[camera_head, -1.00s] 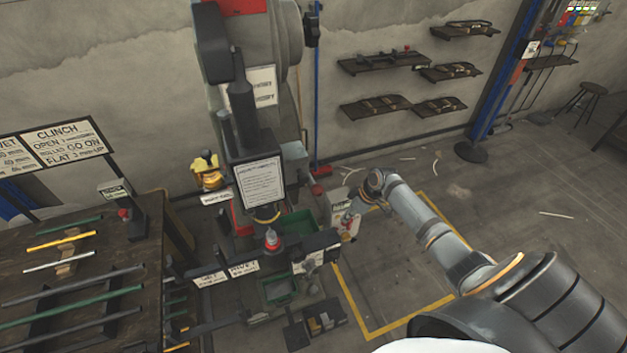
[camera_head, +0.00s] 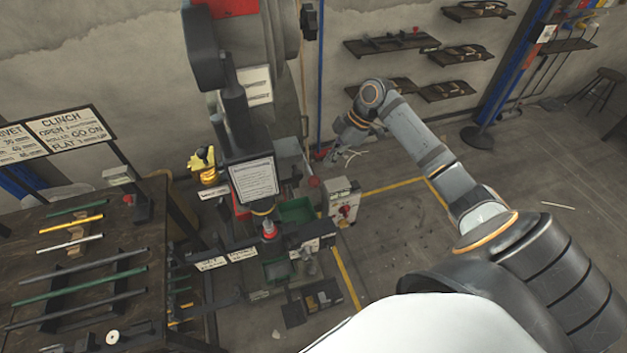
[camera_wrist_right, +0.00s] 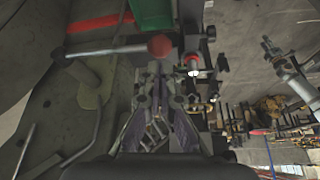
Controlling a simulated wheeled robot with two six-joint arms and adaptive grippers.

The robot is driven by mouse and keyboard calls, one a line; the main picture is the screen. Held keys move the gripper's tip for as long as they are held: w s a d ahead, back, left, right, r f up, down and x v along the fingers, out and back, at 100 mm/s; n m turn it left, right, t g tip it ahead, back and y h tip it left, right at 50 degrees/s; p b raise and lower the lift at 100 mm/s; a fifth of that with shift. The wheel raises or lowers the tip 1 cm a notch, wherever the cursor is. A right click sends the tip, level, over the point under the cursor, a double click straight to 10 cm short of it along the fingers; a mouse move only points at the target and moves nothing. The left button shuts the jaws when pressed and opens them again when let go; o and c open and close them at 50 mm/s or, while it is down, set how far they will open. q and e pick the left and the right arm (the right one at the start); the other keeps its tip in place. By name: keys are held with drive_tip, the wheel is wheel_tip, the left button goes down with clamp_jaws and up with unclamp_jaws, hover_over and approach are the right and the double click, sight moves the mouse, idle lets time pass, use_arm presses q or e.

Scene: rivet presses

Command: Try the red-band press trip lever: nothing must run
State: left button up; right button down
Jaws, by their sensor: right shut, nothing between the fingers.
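The press (camera_head: 235,130) is a tall grey machine with a red band (camera_head: 232,8) near its top. A red ball knob (camera_wrist_right: 160,46) on a rod, which looks like the trip lever, shows in the right wrist view; a small red knob (camera_head: 314,182) at the press's right side in the head view may be the same. My right gripper (camera_head: 341,158) is shut and empty beside the press. In the right wrist view its fingertips (camera_wrist_right: 160,72) are just short of the knob; whether they touch it I cannot tell. My left gripper is out of view.
A pale box with a red switch (camera_head: 345,210) stands right of the press. Green bins (camera_head: 297,211) sit at the press's base. A dark table (camera_head: 75,265) with rods is at left. Wall shelves (camera_head: 390,43) hang behind. The floor at right is mostly clear.

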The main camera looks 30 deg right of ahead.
sight(318, 178)
drive_tip(key=b+x, duration=0.6)
drive_tip(key=shift+d+f, duration=0.1)
drive_tip(key=shift+d, duration=0.05)
drive_tip(key=shift+f+b, duration=0.35)
drive_tip(key=shift+b, duration=0.1)
drive_tip(key=shift+a, duration=0.3)
drive_tip(key=shift+f, duration=0.15)
wheel_tip(318, 178, down, 4)
drive_tip(key=shift+f+b, duration=0.1)
drive_tip(key=shift+b, duration=0.9)
